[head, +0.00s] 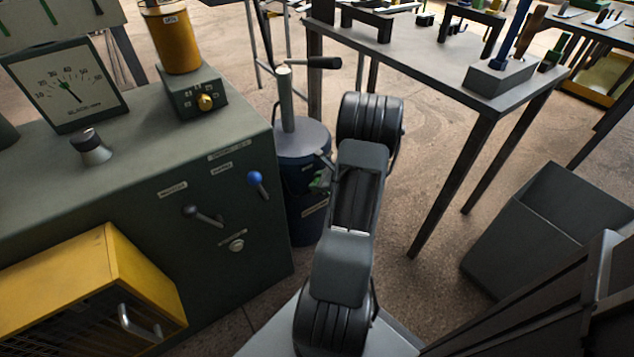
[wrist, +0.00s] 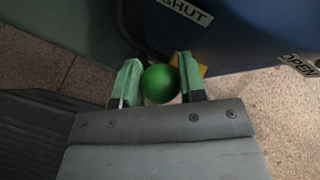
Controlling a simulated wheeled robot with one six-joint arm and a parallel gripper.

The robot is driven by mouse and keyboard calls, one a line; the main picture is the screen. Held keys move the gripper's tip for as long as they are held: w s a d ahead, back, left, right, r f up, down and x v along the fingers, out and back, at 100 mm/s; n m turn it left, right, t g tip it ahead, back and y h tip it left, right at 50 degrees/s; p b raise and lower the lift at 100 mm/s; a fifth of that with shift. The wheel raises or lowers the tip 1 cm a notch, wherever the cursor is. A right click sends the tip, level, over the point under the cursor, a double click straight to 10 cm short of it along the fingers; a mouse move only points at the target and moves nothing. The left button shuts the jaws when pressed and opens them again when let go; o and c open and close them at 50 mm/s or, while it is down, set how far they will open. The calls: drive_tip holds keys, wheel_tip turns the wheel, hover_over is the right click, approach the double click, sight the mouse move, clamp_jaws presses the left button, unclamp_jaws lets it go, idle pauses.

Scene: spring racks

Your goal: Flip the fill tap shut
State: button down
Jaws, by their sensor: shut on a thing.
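The fill tap's green ball knob (wrist: 160,84) sits between the two green-tipped fingers of my gripper (wrist: 158,66) in the wrist view. My gripper is shut on it. The tap's body and lever are mostly hidden; a small yellow piece shows behind the right finger. The blue drum (wrist: 240,30) beside it carries a SHUT label (wrist: 188,11) above the knob and an OPEN label (wrist: 301,65) to the right. In the head view my gripper (head: 321,178) is at the right side of the drum (head: 299,228), largely behind my arm.
A dark green cabinet (head: 235,250) with a black-knobbed lever (head: 204,216) and a blue-knobbed lever (head: 257,183) stands left of the drum. A pump handle (head: 310,63) rises above the drum. A workbench (head: 440,65) and a grey bin (head: 545,230) are at right, with floor between.

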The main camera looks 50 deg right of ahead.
drive_tip(key=c, duration=0.7)
unclamp_jaws()
drive_tip(key=shift+p+v, duration=2.15)
drive_tip(key=shift+v, duration=4.75)
